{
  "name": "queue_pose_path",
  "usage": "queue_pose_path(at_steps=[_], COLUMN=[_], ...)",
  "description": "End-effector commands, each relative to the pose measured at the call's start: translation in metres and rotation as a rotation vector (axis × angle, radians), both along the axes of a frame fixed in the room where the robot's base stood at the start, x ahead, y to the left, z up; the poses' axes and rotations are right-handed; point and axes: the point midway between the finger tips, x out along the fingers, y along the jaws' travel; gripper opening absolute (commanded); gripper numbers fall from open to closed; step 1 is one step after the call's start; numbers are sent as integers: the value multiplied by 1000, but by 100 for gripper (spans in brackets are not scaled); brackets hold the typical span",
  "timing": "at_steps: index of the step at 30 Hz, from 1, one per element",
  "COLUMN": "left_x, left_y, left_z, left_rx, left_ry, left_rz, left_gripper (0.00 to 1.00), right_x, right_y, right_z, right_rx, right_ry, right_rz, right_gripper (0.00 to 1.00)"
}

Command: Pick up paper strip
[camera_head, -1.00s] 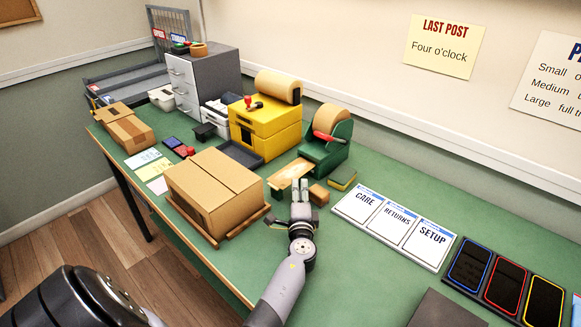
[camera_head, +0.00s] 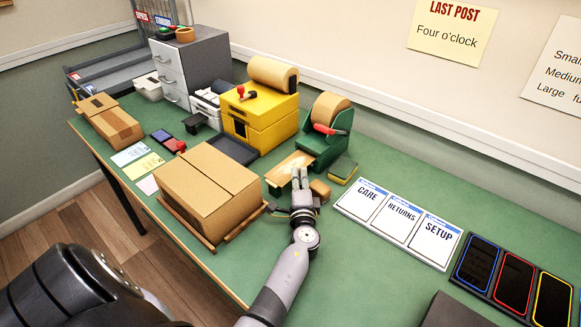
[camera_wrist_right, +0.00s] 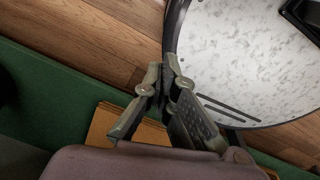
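A pale tan paper strip (camera_head: 290,167) with a lighter patch extends forward from the green tape dispenser (camera_head: 315,152) in the head view. My left gripper (camera_head: 300,176) is at the right front part of the strip, its two fingers pointing away from me and close together. Whether they touch the strip or hold any of it is too small to tell. My right gripper (camera_wrist_right: 164,62) shows only in the right wrist view. Its fingertips are together, with nothing visible between them.
A large cardboard box (camera_head: 208,190) stands left of my left gripper. A small brown block (camera_head: 320,189) and a green-yellow pad (camera_head: 343,170) lie close to its right. A yellow machine (camera_head: 260,115) is behind.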

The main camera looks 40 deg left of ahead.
Motion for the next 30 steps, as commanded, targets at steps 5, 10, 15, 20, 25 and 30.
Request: queue_pose_path(at_steps=[5,10,15,20,25,30], left_x=[0,0,0,0,0,1], left_y=[0,0,0,0,0,0], left_z=[0,0,0,4,20,51], left_rx=[0,0,0,0,0,1], left_ry=[0,0,0,0,0,-3], left_rz=[0,0,0,0,0,0], left_gripper=[0,0,0,0,0,0], right_x=[2,12,17,17,15,13], right_y=[8,22,25,22,17,14], right_z=[0,0,1,4,17,42], right_rx=[10,27,31,28,22,18], right_ry=[-4,-21,-29,-28,-25,-21], right_rz=[-2,-4,-1,-1,1,2], right_gripper=[0,0,0,0,0,0])
